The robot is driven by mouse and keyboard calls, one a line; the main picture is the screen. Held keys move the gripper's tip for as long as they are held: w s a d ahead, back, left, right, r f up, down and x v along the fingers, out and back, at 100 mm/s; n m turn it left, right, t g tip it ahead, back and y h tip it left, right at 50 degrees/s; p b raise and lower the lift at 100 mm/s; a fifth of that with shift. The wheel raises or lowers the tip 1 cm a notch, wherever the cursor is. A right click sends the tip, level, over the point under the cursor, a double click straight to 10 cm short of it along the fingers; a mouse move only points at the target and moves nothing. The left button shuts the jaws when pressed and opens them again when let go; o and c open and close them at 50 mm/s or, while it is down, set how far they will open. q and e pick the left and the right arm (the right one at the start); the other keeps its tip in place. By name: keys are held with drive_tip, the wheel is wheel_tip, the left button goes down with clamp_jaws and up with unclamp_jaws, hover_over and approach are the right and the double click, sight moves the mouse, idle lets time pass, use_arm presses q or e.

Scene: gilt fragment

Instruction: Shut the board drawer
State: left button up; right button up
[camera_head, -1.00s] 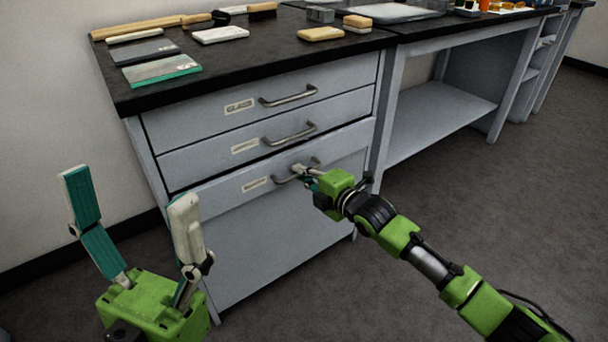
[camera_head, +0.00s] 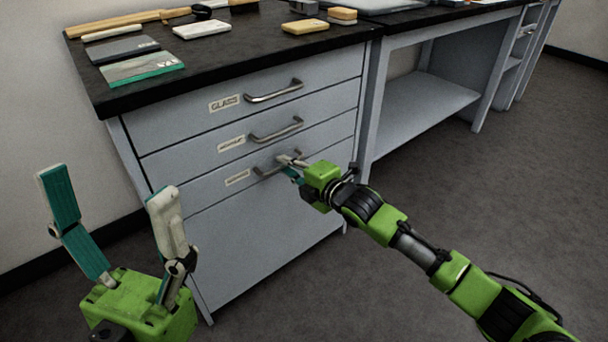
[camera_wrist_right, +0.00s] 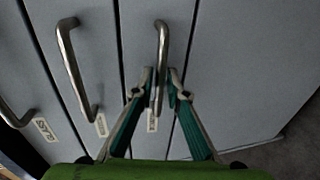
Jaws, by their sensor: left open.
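The grey cabinet has three stacked drawers. The lowest drawer (camera_head: 208,188) looks flush with the fronts above it; its label is too blurred to read. My right gripper (camera_head: 287,161) is at this drawer's handle (camera_head: 264,173). In the right wrist view, the fingertips of my right gripper (camera_wrist_right: 160,76) are drawn in on both sides of the metal handle (camera_wrist_right: 162,38), and they look shut on it. My left gripper (camera_head: 107,178) is open and empty, fingers up, in front of the cabinet's left side.
The top drawer (camera_head: 185,118) is labelled GLASS and looks shut, as does the middle drawer (camera_head: 190,150). Boards, blocks and tools lie on the black countertop (camera_head: 240,55). An open bench shelf (camera_head: 425,110) stands to the right. The floor (camera_head: 480,200) at right is clear.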

drive_tip(key=v, duration=1)
drive_tip(key=shift+s, duration=0.15)
drive_tip(key=shift+d, duration=0.1)
